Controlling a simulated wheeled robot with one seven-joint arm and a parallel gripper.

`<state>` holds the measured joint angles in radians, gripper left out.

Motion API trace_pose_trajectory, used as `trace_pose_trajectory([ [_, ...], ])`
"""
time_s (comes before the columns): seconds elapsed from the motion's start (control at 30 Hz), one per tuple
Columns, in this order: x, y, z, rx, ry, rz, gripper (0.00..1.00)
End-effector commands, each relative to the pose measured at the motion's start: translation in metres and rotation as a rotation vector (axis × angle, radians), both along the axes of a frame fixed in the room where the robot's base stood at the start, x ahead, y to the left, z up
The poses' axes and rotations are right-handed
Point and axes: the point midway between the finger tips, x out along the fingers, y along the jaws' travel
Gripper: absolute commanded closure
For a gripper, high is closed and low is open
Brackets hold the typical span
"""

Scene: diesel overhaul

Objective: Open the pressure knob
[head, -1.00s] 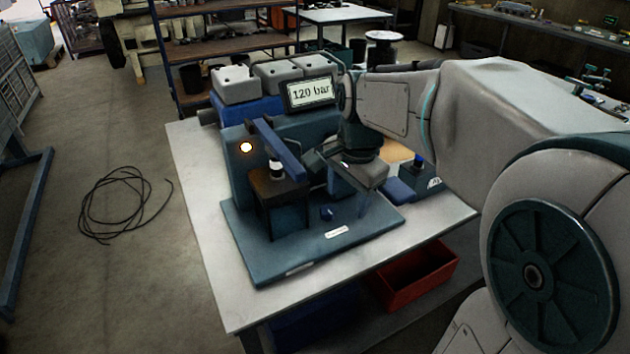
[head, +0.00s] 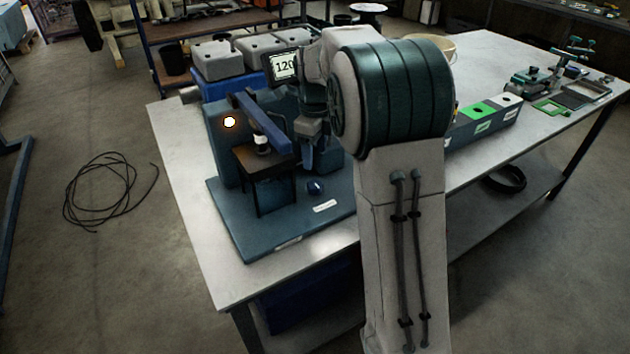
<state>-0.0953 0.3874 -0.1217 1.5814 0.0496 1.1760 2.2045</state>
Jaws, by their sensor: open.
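A small dark blue knob (head: 315,187) sits on the front of the teal base plate (head: 240,226) of a test stand, just behind a white label (head: 325,206). I take it to be the pressure knob; the label is too small to read. My gripper (head: 316,162) is open above and behind the knob, pointing down and apart from it. My arm hides part of the gripper and the right side of the stand.
A blue lever (head: 262,124) and a dark stand with a white-topped part (head: 262,142) are left of my gripper. A tray with coloured sections (head: 480,125) lies right on the workbench (head: 175,135).

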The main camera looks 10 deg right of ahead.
Motion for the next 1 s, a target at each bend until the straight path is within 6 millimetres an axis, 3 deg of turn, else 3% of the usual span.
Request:
trace_pose_trajectory([
  [0.2, -0.001, 0.0, -0.049, 0.0, 0.005, 0.002, 0.41],
  [0.4, -0.001, 0.0, -0.082, 0.0, 0.003, 0.002, 0.41],
  [0.6, -0.001, 0.0, -0.097, -0.001, 0.001, 0.003, 0.41],
  [0.9, 0.0, 0.0, -0.099, 0.0, 0.0, 0.003, 0.41],
  [1.0, -0.001, 0.0, -0.099, 0.0, 0.0, 0.003, 0.69],
])
